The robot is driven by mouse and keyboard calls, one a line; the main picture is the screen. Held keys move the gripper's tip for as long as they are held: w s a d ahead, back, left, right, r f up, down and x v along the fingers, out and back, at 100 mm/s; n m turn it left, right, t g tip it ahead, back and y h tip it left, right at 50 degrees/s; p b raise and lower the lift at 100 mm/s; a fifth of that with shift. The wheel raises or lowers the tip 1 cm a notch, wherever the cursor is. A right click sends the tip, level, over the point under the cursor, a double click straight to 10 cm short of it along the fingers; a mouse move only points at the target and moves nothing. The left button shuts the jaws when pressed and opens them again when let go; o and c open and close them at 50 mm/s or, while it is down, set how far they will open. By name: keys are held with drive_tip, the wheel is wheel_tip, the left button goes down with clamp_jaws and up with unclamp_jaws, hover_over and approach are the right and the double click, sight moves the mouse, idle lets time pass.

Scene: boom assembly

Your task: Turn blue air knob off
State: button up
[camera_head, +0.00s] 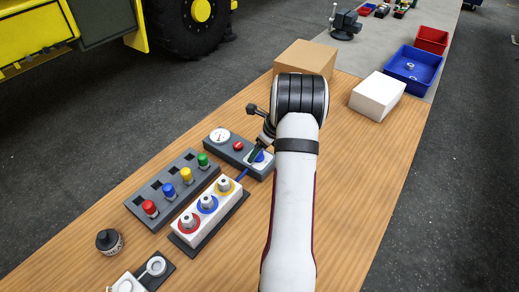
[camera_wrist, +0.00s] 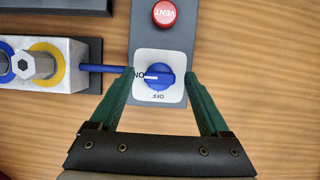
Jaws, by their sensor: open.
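The blue air knob (camera_wrist: 159,76) sits on a white plate (camera_wrist: 148,97) marked ON at the left and OFF at the bottom in the wrist view. Its white pointer line points left, toward ON. In the head view the knob (camera_head: 258,156) is partly hidden by my gripper. My gripper (camera_wrist: 163,75) is open, with one green finger on each side of the knob. The fingertips appear level with the knob; I cannot tell whether they touch it. The gripper (camera_head: 256,153) also shows small in the head view.
A red VENT button (camera_wrist: 164,13) and a gauge (camera_head: 219,136) share the grey panel. A blue hose (camera_wrist: 104,69) runs left to a white block with fittings (camera_head: 208,211). A grey strip of coloured plugs (camera_head: 172,188) lies left. Cardboard and white boxes (camera_head: 377,95) stand behind.

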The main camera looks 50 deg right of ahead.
clamp_jaws()
idle(0.4)
drive_tip(key=shift+n, duration=0.3)
drive_tip(key=n+y, duration=0.1)
drive_tip(key=n, duration=0.2)
drive_tip(key=shift+d+n+y, duration=0.15)
drive_tip(key=shift+n+y, duration=0.25)
drive_tip(key=n+y, duration=0.1)
drive_tip(key=n, duration=0.2)
drive_tip(key=shift+w+n+g, duration=0.1)
drive_tip(key=shift+n+g, duration=0.2)
drive_tip(key=shift+g, duration=0.1)
drive_tip(key=n, duration=0.2)
drive_tip(key=n+g+y, duration=0.1)
drive_tip(key=n, duration=0.1)
drive_tip(key=shift+d+g, duration=0.15)
drive_tip(key=shift+g, duration=0.15)
drive_tip(key=shift+w+n+g+y, duration=0.15)
drive_tip(key=shift+n+g, duration=0.2)
drive_tip(key=shift+n, duration=0.7)
drive_tip(key=shift+n+g+y, duration=0.15)
drive_tip(key=shift+n+g, duration=0.2)
drive_tip(key=shift+n, duration=0.7)
